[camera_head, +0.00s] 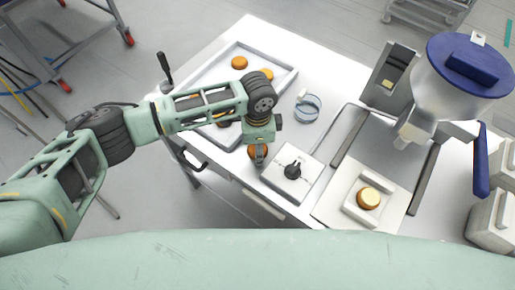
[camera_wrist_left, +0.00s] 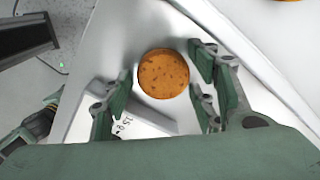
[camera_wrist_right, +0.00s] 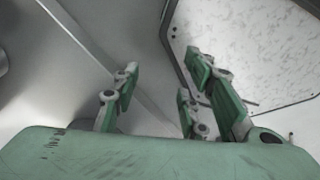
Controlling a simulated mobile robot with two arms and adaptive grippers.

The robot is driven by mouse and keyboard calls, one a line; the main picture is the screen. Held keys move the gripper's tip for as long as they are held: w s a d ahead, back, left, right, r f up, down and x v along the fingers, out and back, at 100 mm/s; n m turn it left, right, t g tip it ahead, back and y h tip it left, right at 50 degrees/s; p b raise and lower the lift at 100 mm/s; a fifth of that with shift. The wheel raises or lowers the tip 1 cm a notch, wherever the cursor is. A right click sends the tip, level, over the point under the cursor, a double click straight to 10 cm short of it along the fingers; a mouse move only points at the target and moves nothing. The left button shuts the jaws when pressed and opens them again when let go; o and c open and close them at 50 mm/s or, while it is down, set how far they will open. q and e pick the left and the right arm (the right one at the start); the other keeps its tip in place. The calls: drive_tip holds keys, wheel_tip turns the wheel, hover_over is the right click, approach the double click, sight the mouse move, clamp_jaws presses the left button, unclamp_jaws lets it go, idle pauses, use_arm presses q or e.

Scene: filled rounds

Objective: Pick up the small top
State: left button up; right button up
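A brown, speckled round top (camera_wrist_left: 163,73) lies below my left gripper (camera_wrist_left: 160,82) in the left wrist view. The fingers are open on either side of it, with a gap on the left; contact on the right is unclear. In the head view this round (camera_head: 254,153) shows partly behind my left gripper (camera_head: 260,158), near the table's front edge. More brown rounds (camera_head: 240,62) lie in the tray (camera_head: 284,82). Another round (camera_head: 368,198) sits on a white plate (camera_head: 335,204) at right. My right gripper (camera_wrist_right: 158,98) is open and empty in the right wrist view.
A white board with a black knobbed tool (camera_head: 292,170) stands just right of my left gripper. A blue-lidded hopper (camera_head: 455,85) stands at right. A labelled white block (camera_wrist_left: 135,122) is close to the left fingers.

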use_arm(q)
drive_tip(key=c, duration=0.4)
drive_tip(key=shift+c, duration=0.2)
use_arm(e)
drive_tip(key=shift+s, duration=1.05)
use_arm(q)
drive_tip(key=shift+r, duration=0.1)
use_arm(e)
drive_tip(key=shift+w, duration=0.1)
